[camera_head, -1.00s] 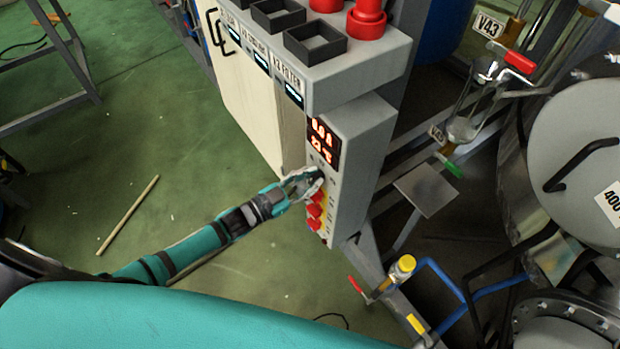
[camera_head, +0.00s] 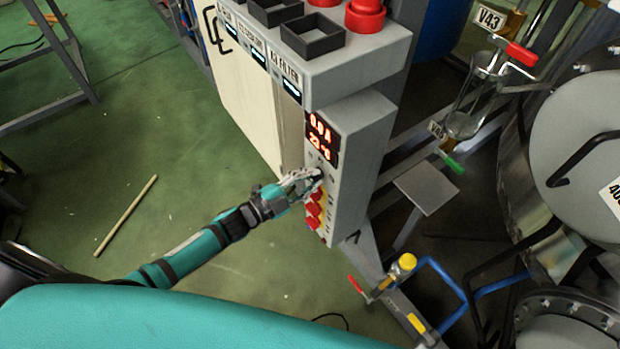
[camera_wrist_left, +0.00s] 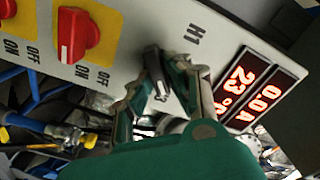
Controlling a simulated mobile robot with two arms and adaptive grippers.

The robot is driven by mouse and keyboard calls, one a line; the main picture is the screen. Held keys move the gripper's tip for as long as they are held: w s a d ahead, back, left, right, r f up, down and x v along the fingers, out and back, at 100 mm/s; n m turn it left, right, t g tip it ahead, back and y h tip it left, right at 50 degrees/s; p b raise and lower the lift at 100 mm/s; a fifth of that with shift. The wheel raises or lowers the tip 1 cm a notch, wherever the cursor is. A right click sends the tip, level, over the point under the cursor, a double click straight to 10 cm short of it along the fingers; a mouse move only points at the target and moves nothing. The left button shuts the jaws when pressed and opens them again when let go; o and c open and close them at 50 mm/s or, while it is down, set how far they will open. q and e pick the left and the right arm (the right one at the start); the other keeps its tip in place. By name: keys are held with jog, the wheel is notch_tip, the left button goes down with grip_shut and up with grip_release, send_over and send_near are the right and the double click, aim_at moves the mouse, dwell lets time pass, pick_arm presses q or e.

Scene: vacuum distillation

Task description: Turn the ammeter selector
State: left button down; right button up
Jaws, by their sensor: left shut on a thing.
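The grey control box (camera_head: 352,160) carries a red-lit display (camera_head: 321,137) reading 0.0 A and 23 °C. The display also shows in the left wrist view (camera_wrist_left: 251,90). My left gripper (camera_head: 316,176) is at the panel face just below the display. In the left wrist view its fingers (camera_wrist_left: 157,75) are shut on a small dark knob (camera_wrist_left: 153,62) near the H1 label, which I take to be the ammeter selector. The fingers hide most of the knob, so its pointing direction is unclear. My right gripper is in neither view.
Red switches on yellow plates (camera_head: 314,208) sit just below the gripper; one shows large in the left wrist view (camera_wrist_left: 76,36). A yellow-capped valve (camera_head: 406,262) and blue pipes stand lower right.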

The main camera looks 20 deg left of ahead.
pick_arm(q)
jog(key=shift+f, duration=0.1)
dwell(0.3)
jog(key=c, duration=1.3)
grip_release()
jog(key=v, duration=1.2)
jog(key=s+a+f+n+g+y, duration=0.1)
jog(key=s+a+f+n+y, duration=0.2)
jog(key=f, duration=0.6)
jog(key=s+a+f+n+g+y+p, duration=0.1)
jog(key=s+a+f+n+g+y, duration=0.2)
jog(key=f, duration=0.5)
jog(key=s+a+f+n+y, duration=0.2)
jog(key=f+n+y, duration=0.15)
jog(key=f, duration=0.55)
jog(key=s+d+f+n+g, duration=0.2)
jog(key=s+f+g, duration=0.1)
jog(key=s, duration=0.5)
jog(key=s+d+f+n+g+y, duration=0.1)
jog(key=s+d+f+g, duration=0.1)
jog(key=s+f, duration=0.4)
jog(key=s+d+f+n+g, duration=0.2)
jog(key=s+f+g, duration=0.2)
jog(key=s, duration=0.7)
jog(key=shift+s+d+f+n+y+p, duration=0.1)
jog(key=shift+s+f+n+y+p, duration=0.15)
jog(key=shift+f+n+p, duration=0.1)
